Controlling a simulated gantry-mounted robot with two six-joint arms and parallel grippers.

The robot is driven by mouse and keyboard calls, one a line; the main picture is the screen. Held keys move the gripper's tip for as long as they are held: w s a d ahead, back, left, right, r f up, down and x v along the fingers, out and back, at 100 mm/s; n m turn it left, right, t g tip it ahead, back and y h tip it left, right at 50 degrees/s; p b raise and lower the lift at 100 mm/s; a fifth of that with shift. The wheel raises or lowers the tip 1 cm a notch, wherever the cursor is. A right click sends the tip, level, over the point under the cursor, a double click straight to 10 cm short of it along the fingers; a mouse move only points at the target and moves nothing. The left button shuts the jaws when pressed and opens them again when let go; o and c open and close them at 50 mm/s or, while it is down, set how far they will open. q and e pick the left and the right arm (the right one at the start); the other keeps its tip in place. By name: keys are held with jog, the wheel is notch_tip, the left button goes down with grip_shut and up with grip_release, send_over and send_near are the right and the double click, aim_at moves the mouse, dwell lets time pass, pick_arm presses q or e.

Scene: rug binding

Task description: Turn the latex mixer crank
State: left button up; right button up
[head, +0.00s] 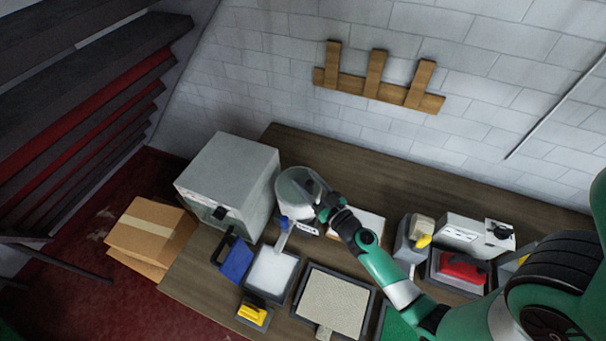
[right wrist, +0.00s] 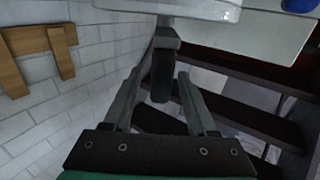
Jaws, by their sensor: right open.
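The latex mixer (head: 298,188) is a pale round drum on the table, beside the grey cabinet. Its white body also shows along the top of the right wrist view (right wrist: 200,8). The dark crank handle (right wrist: 162,72) hangs down from it there. My right gripper (head: 324,203) is at the mixer's right side in the head view and covers the crank. In the right wrist view its two fingers (right wrist: 158,88) are apart, one on each side of the handle. I cannot tell whether either touches it. My left gripper is not in view.
A grey cabinet (head: 232,178) stands left of the mixer. A red-topped device (head: 460,269) is at right. The table's back strip (head: 390,190) is clear.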

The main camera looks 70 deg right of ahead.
jog(key=shift+x, duration=1.05)
grip_shut()
